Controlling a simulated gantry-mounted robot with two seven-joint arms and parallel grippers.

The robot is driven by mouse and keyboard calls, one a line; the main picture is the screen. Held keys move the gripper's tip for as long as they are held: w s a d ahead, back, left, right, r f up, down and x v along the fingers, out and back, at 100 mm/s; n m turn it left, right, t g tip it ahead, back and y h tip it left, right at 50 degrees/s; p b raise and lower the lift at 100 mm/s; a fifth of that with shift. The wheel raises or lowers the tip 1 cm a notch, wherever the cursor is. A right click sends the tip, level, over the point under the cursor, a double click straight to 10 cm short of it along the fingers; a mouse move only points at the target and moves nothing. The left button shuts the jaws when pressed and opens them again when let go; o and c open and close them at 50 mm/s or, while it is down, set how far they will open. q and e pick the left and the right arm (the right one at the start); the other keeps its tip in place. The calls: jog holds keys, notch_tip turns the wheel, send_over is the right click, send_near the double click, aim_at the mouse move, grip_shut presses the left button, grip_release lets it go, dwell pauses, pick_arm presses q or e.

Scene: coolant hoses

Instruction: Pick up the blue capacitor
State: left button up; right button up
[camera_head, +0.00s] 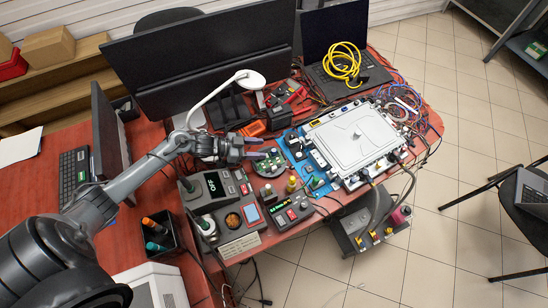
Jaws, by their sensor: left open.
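My left gripper (257,148) reaches in from the left over the middle of the red desk (330,214). Its two fingers point right and are apart, with nothing visible between them. Just below its fingertips in the picture is a round green circuit board (268,163) with small parts on it. I cannot make out a blue capacitor for certain; the parts on the board are too small to tell. My right gripper is not in view.
A large silver-white housing (355,135) with hoses stands right of the gripper, beside a blue mat (294,146). A grey soldering station (222,208) is in front. A lamp (248,79), a monitor (205,62) and a laptop with yellow cable (341,63) stand behind.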

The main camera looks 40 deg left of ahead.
aim_at(272, 151)
pick_arm(q)
jog(key=shift+w+f+b, duration=0.2)
jog(key=shift+f+b, duration=0.1)
jog(key=shift+f, duration=0.35)
jog(key=shift+b+x, duration=0.4)
jog(key=shift+x, duration=1.95)
jog(key=shift+r, duration=0.1)
grip_shut()
